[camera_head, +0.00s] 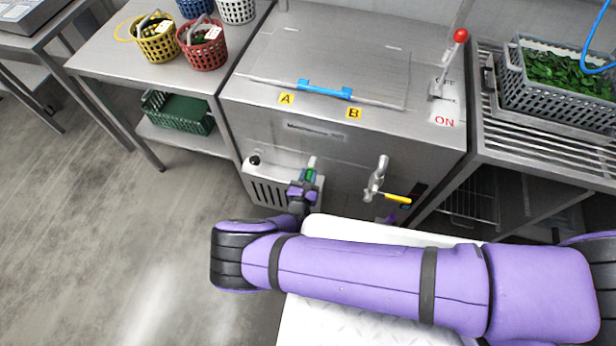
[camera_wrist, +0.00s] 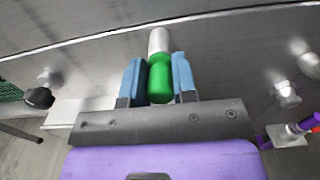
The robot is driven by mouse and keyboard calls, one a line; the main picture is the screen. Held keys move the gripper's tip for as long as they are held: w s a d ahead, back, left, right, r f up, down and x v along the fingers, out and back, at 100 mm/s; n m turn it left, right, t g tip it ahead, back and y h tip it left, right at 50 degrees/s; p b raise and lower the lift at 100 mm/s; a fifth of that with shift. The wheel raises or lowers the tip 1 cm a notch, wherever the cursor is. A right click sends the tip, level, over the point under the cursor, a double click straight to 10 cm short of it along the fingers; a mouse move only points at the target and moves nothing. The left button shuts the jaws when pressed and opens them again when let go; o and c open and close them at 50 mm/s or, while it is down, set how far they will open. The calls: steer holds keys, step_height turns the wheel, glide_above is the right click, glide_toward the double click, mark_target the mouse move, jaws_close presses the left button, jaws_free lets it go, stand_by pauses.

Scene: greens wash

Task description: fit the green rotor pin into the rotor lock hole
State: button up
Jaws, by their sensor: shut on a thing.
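The green rotor pin (camera_wrist: 160,82) sits between the two blue fingers of my gripper (camera_wrist: 159,78), which is shut on it. Its silver end (camera_wrist: 158,41) points away from my gripper toward the steel machine front. In the head view my gripper (camera_head: 304,188) is low at the front of the machine, with the green of the pin (camera_head: 310,174) just showing. I cannot make out the rotor lock hole; whether the pin's tip touches the machine or has entered anything is unclear.
A black knob (camera_wrist: 39,97) is left of my gripper. A metal valve with a yellow handle (camera_head: 397,198) is to the right. The machine (camera_head: 345,60) has a red-knobbed lever (camera_head: 460,36) on top. A crate of greens (camera_head: 512,88) stands on the right rack.

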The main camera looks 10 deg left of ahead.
steer(key=o, duration=1)
steer(key=shift+w, duration=0.1)
steer(key=s, duration=1)
steer(key=shift+s+a, duration=0.35)
steer(key=shift+s, duration=0.05)
